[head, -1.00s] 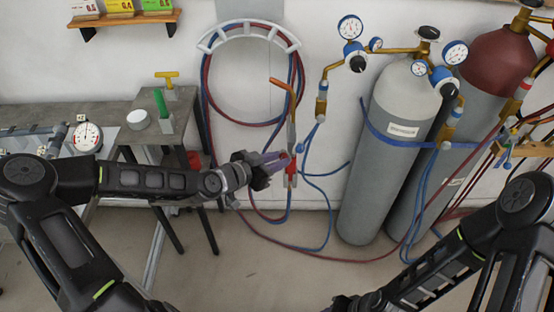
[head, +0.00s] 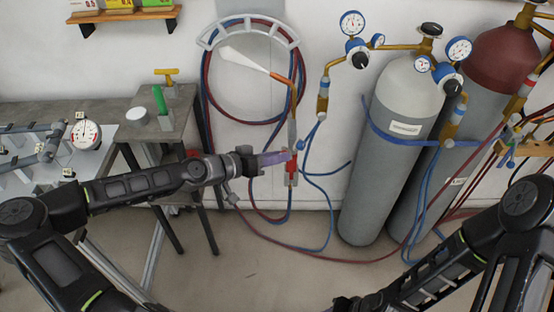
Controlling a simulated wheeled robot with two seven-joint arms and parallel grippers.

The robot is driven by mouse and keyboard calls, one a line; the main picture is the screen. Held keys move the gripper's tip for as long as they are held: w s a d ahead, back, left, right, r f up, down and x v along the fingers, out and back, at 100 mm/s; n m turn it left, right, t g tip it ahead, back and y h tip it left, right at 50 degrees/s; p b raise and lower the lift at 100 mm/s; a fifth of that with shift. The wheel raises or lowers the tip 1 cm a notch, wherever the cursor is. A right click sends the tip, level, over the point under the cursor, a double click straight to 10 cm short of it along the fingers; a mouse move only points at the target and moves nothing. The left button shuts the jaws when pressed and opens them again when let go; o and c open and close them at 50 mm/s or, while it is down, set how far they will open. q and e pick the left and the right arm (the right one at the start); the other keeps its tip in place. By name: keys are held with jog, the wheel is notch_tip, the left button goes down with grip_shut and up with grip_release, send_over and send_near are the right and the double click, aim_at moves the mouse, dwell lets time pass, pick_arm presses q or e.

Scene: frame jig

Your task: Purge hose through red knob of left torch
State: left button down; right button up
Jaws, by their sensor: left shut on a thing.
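The left torch (head: 292,131) hangs upright on the wall side of the hose hanger, with a copper-coloured neck bent to the left at its top. A pale white plume (head: 243,60) streams up and left from its tip. The red knob (head: 292,172) is low on the torch body and partly hidden by my fingers. My left gripper (head: 275,157) comes in from the left, its purplish fingers shut at the knob. Red and blue hoses (head: 284,213) run down from the torch. My right gripper is not seen; only my right arm shows at the lower right.
Two gas cylinders, a grey one (head: 378,165) and a red-topped one (head: 496,65), stand to the right with regulators and gauges. A hose hanger (head: 250,24) is on the wall. A bench (head: 60,95) with a dial gauge (head: 86,134) is at left. Hoses trail across the floor.

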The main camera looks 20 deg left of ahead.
pick_arm(q)
jog(key=shift+w+a+f+n+h+b, duration=0.15)
jog(key=shift+n+h+b, duration=0.7)
jog(key=shift+n+b, duration=0.5)
jog(key=shift+s+a+f+n+h+b, duration=0.15)
jog(key=shift+n+h+b, duration=0.8)
jog(key=shift+n, duration=0.7)
jog(key=shift+w+d, duration=0.1)
jog(key=c, duration=1.2)
grip_release()
jog(key=b+v, duration=0.1)
jog(key=v, duration=0.6)
jog(key=shift+s+a+r, duration=0.15)
jog(key=shift+s+a, duration=0.05)
jog(key=shift+a, duration=0.1)
